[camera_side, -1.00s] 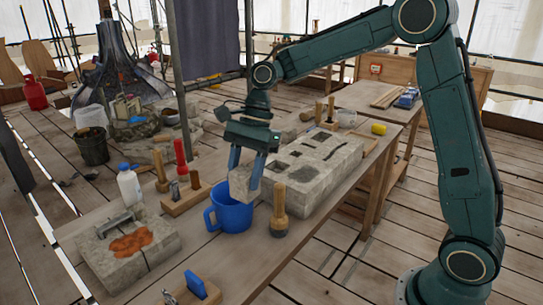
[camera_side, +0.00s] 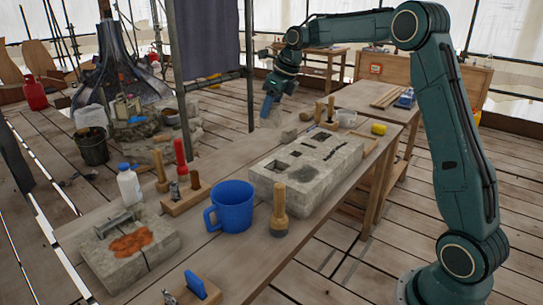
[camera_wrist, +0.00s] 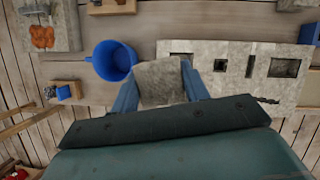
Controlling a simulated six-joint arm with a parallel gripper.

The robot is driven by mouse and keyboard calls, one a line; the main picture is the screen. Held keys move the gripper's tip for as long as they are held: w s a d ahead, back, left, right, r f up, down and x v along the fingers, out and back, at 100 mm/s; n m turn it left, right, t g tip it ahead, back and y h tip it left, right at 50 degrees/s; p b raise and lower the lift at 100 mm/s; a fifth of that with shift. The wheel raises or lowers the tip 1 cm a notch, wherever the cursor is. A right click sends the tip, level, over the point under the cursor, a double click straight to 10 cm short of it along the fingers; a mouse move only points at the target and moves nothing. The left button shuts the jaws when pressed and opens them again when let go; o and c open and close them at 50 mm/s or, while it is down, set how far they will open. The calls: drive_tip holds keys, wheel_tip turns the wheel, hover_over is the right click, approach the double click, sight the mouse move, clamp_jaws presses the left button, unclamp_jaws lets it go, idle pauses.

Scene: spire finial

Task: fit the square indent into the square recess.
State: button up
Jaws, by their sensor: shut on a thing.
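My gripper (camera_side: 267,108) is shut on a grey stone piece (camera_wrist: 160,84). In the wrist view the piece sits between the two blue fingers, with a plain rough face showing; its square indent cannot be made out. In the side view the piece (camera_side: 273,116) hangs beyond the bench's far-left edge, tilted, apart from the recessed stone block. The long pale stone block (camera_side: 322,181) lies on the bench with several dark openings of different shapes in its top. A squarish recess (camera_side: 278,166) is at its near end; which opening matches the piece cannot be told.
A blue mug (camera_side: 233,208) and a wooden-handled tool (camera_side: 279,212) stand near the block. A stone slab (camera_side: 122,254) with an orange patch, a white bottle (camera_side: 129,187) and a tool rack (camera_side: 185,196) are to the left. A grey pole stands left of my gripper.

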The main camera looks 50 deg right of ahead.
drive_tip(key=d+r+m+h, duration=0.1)
drive_tip(key=d+m, duration=0.2)
drive_tip(key=d, duration=0.1)
wheel_tip(320, 180, down, 15)
drive_tip(key=shift+w+f, duration=0.2)
drive_tip(key=shift+w, duration=0.05)
idle(0.4)
drive_tip(key=shift+f, duration=2.1)
drive_tip(key=shift+f, duration=0.35)
